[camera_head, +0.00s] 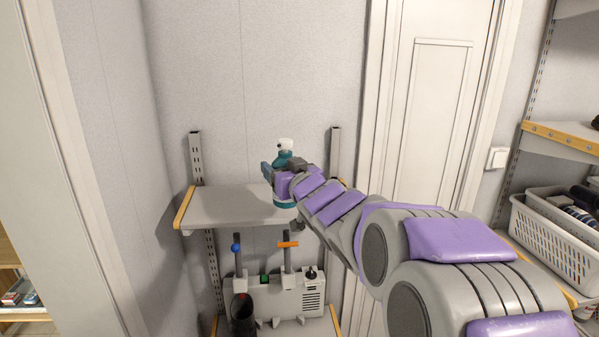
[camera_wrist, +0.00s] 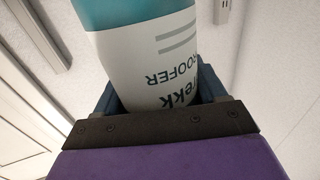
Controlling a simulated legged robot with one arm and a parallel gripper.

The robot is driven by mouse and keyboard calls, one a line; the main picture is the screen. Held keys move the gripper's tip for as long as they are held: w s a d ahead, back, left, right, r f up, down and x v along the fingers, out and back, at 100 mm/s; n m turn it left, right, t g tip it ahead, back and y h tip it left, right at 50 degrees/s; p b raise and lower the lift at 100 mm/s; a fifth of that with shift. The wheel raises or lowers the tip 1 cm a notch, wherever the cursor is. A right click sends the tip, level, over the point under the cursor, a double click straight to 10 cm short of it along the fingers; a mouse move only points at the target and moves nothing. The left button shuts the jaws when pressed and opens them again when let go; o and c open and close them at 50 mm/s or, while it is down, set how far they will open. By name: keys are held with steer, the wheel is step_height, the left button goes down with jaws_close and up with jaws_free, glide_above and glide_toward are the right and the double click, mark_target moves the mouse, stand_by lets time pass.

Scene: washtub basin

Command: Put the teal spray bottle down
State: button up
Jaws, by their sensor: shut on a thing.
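The teal spray bottle (camera_head: 284,160) has a white top and a white label. It looks upright in the head view, at the right part of a grey shelf (camera_head: 225,207). My gripper (camera_head: 272,177) is shut on it around its body. In the wrist view the bottle (camera_wrist: 150,50) fills the space between the jaws, with its teal band and lettered white label showing. My arm hides part of the bottle and the shelf's right end. I cannot tell whether the bottle's base touches the shelf.
The shelf's left part is bare. A white basket (camera_head: 555,235) with items sits on shelving at right. A white door (camera_head: 435,110) is behind my arm.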

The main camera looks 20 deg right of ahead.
steer(key=w+d+f, duration=0.1)
steer(key=d, duration=0.2)
steer(key=w+d+f+p, duration=0.1)
steer(key=w+d+f, duration=0.1)
steer(key=d, duration=0.1)
steer(key=w+d+f, duration=0.1)
steer(key=d, duration=0.2)
steer(key=shift+w+f, duration=0.15)
steer(key=shift+w, duration=0.05)
steer(key=shift+d+f, duration=0.15)
steer(key=shift+d, duration=0.55)
steer(key=o, duration=1)
steer(key=shift+d, duration=0.2)
steer(key=o, duration=0.3)
steer(key=shift+a, duration=0.8)
